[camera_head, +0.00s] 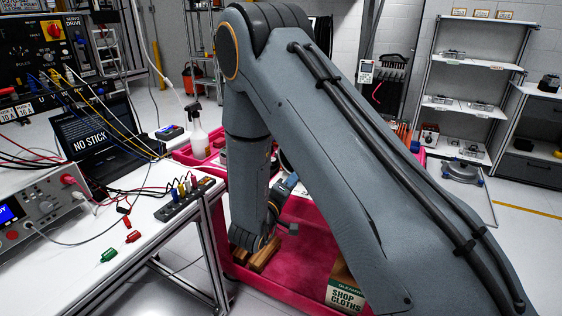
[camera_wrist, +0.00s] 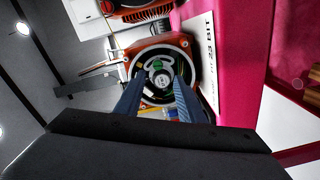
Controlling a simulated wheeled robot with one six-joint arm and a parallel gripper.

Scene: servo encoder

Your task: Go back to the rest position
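My gripper (camera_wrist: 160,80) shows in the wrist view as two blue-grey fingers, spread apart with nothing visibly clamped between them. Beyond the fingertips is an orange servo housing (camera_wrist: 190,50) with a round open face and a green circuit part inside. Whether the fingertips touch it cannot be told. My arm fills the middle of the head view, bent high and reaching down over a pink cart (camera_head: 300,270). My gripper is mostly hidden behind the arm there.
A bench (camera_head: 110,220) with electronics, cables and a laptop (camera_head: 95,135) stands close on the left. A shop cloths box (camera_head: 345,290) and a spray bottle (camera_head: 197,135) are on the cart. Shelves (camera_head: 470,60) stand at the back right.

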